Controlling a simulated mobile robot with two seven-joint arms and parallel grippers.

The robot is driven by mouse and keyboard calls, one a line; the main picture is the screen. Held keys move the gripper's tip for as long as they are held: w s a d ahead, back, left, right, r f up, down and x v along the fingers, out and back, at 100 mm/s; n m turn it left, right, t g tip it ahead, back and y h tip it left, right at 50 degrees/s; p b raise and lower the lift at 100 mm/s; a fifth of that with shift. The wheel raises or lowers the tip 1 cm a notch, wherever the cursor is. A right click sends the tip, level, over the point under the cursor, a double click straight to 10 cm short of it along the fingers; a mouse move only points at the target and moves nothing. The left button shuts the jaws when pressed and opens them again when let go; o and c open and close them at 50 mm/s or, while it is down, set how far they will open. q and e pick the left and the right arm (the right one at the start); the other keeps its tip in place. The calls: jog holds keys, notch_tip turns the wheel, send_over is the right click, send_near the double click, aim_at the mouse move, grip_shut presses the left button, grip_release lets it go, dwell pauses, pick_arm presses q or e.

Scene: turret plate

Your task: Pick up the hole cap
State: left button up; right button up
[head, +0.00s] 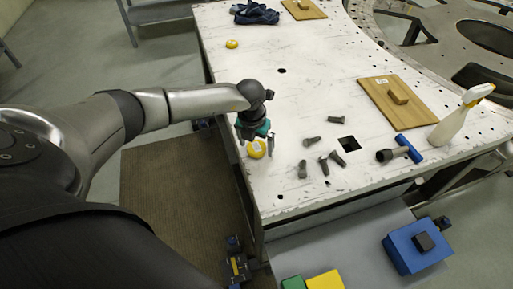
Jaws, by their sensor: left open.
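A small round yellow cap with a pale mark (256,150) lies on the white table near its left front edge. A second yellow cap (231,44) lies farther back near the left edge. My left gripper (256,141) is over the nearer cap, pointing down and open, with one finger to each side of it. Its fingers partly overlap the cap in this view, and I cannot tell whether they touch it. My right gripper is not in view.
Several dark bolts (311,141) lie right of the gripper near a square hole (348,144). A blue-handled tool (408,148), a spray bottle (455,118) and a wooden board with a block handle (380,98) are farther right. Dark cloth (257,13) lies at the back. The table's middle is clear.

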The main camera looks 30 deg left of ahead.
pick_arm(q)
jog(key=shift+c, duration=0.4)
jog(key=c, duration=1.3)
jog(key=shift+o, duration=0.2)
